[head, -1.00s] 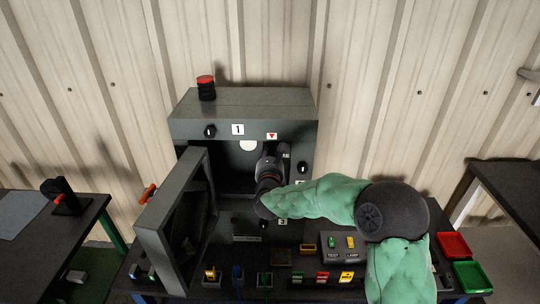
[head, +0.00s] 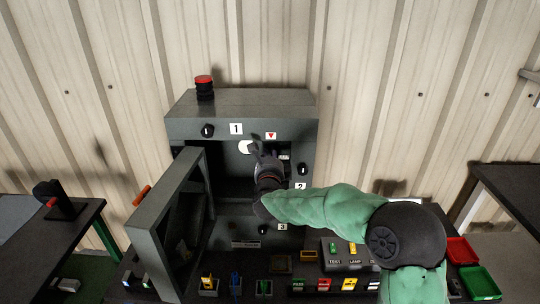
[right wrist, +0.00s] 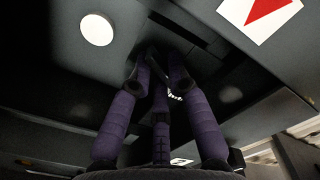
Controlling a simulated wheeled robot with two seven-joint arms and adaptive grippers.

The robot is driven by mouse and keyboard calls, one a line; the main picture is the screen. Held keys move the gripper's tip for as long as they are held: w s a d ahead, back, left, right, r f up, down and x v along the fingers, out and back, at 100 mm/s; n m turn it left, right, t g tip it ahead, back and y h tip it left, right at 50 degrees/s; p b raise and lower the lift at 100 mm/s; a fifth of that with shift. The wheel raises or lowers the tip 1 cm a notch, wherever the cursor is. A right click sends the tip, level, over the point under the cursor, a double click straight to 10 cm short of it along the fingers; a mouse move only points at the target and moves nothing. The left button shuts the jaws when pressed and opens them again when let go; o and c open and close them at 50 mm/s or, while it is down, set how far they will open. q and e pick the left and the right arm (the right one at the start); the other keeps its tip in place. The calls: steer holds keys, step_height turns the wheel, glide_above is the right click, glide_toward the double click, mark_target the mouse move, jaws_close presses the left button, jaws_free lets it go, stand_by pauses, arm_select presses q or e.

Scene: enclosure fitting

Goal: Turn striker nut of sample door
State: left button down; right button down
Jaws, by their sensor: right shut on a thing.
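The grey enclosure (head: 190,128) stands on the bench. Its sample door (head: 160,225) is swung open to the left, with an orange handle (head: 141,195) on its outer side. My right gripper (head: 258,148) reaches into the upper right of the opening. In the right wrist view, its purple fingers (right wrist: 160,68) come together under the dark upper frame, beside a slotted part. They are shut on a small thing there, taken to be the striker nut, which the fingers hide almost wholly. My left gripper is not in view.
A red-topped button (head: 204,88) stands on the enclosure. Black knobs (head: 208,131) and numbered labels (head: 236,129) sit on its front. Several small coloured parts line the bench front. A red bin (head: 459,250) and a green bin (head: 479,282) are at the right.

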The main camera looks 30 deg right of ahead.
steer(key=n+p, duration=0.2)
steer(key=n, duration=0.4)
steer(key=r+n+p, duration=0.1)
steer(key=n+p, duration=0.1)
steer(key=n, duration=0.3)
steer(key=n+p, duration=0.2)
steer(key=n, duration=0.4)
steer(key=shift+d+r+n, duration=0.1)
steer(key=shift+r+n, duration=0.05)
steer(key=shift+n, duration=0.15)
stand_by(0.4)
steer(key=c, duration=1.3)
jaws_free()
steer(key=shift+w, duration=0.1)
steer(key=shift+a+f, duration=0.25)
steer(key=shift+d+f, duration=0.1)
steer(key=shift+f, duration=0.1)
steer(key=v, duration=1.2)
